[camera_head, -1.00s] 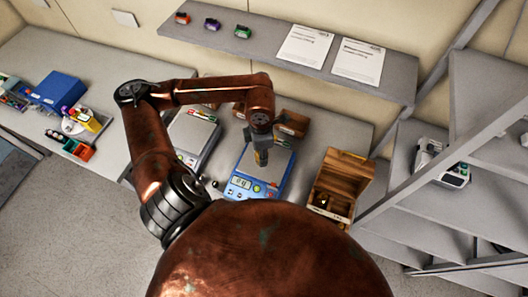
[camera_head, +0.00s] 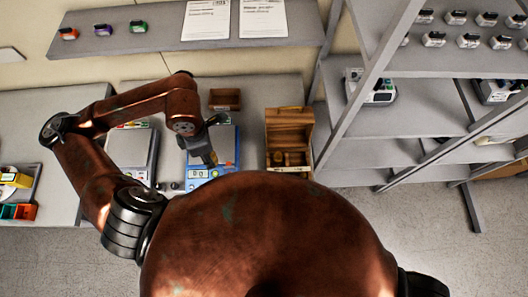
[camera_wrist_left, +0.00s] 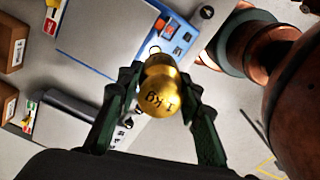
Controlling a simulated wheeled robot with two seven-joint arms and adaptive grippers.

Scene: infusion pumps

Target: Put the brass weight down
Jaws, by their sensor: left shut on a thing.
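My left gripper (camera_wrist_left: 160,95) is shut on a brass weight (camera_wrist_left: 162,90) marked 1 kg, held between its two fingers in the left wrist view. In the head view the gripper (camera_head: 209,157) points down above the front of a blue scale (camera_head: 224,168). The weight is hard to make out there. In the wrist view the scale's grey plate (camera_wrist_left: 105,32) lies up and left of the weight. I cannot tell whether the weight touches anything. An open wooden box (camera_head: 289,120) with small items inside stands right of the scale. My right gripper is not in view.
A second scale (camera_head: 131,150) stands to the left. A small wooden tray (camera_head: 225,99) lies behind the blue scale. Small dark objects sit between the scales near the table's front edge. A metal shelf rack (camera_head: 400,124) rises to the right.

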